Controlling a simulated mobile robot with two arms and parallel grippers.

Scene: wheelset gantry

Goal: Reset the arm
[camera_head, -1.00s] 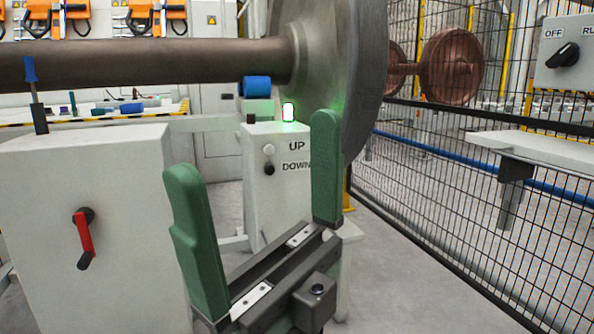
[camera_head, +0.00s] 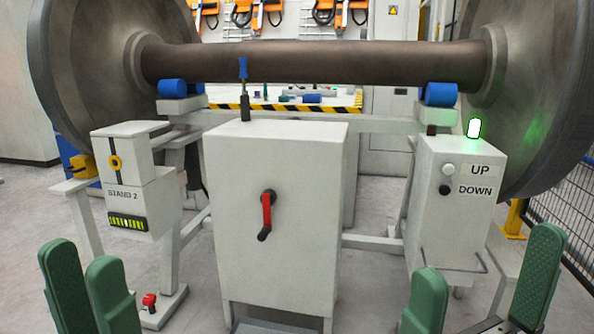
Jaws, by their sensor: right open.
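My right gripper (camera_head: 486,258) shows at the lower right, its two green fingers upright and wide apart with nothing between them. It is in front of the grey UP/DOWN control box (camera_head: 440,215) and touches nothing that I can see. My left gripper (camera_head: 82,258) shows at the lower left, its green fingers upright and close together in the picture. Whether its fingers meet is unclear. It is in front of the STAND 2 box (camera_head: 140,200). Both wrists lie mostly below the picture edge.
A large wheelset axle (camera_head: 310,62) rests across blue rollers (camera_head: 172,89), with a wheel at each end. A white cabinet (camera_head: 240,200) with a red handle (camera_head: 267,213) stands in the middle. A mesh fence (camera_head: 565,215) is at the right. Some grey floor is free between the grippers.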

